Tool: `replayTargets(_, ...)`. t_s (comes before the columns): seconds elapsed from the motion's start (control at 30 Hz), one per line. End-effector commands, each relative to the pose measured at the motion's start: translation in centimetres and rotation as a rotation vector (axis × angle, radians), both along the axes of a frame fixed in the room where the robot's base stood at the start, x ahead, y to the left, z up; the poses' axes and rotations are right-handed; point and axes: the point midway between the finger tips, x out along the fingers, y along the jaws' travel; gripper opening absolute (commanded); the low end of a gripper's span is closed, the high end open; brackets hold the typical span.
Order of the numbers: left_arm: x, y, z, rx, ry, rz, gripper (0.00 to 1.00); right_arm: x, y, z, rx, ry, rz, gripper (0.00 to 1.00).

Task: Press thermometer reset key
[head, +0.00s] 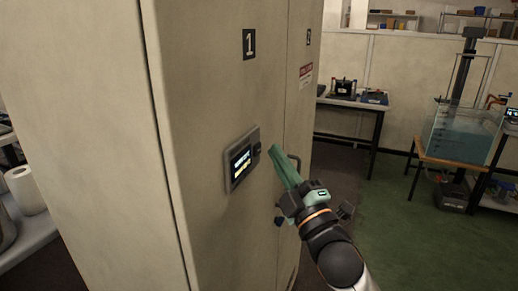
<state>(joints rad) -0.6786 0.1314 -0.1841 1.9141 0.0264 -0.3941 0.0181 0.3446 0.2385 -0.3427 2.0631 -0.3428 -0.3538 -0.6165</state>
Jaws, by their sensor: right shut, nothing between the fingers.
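A dark thermometer panel (230,171) with a lit screen is set in the beige front of the tall cabinet marked 1. A small dark key (257,149) shows at the panel's right side. My right gripper (273,151) is shut and empty, with its green fingers pointing up and left toward the panel's right edge. Its tips appear just right of the key; I cannot tell whether they touch anything. The screen's text is too small to read. My left gripper is not in view.
The cabinet (205,90) fills the left and middle. A door handle (295,160) shows behind my right gripper. A table with a water tank (463,135) stands at right, a workbench (360,103) at the back. A paper roll (25,190) sits at far left.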

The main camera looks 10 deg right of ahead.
Motion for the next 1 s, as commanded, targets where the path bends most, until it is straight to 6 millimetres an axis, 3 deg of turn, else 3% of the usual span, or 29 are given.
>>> replayTargets(0.4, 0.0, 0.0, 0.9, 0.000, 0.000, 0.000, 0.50, -2.3, -3.4, 0.0, -0.003, 0.001, 0.000, 0.00)
replayTargets(1.0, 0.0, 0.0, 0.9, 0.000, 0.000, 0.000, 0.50, -2.5, -3.7, 0.0, 0.000, 0.001, 0.000, 0.00)
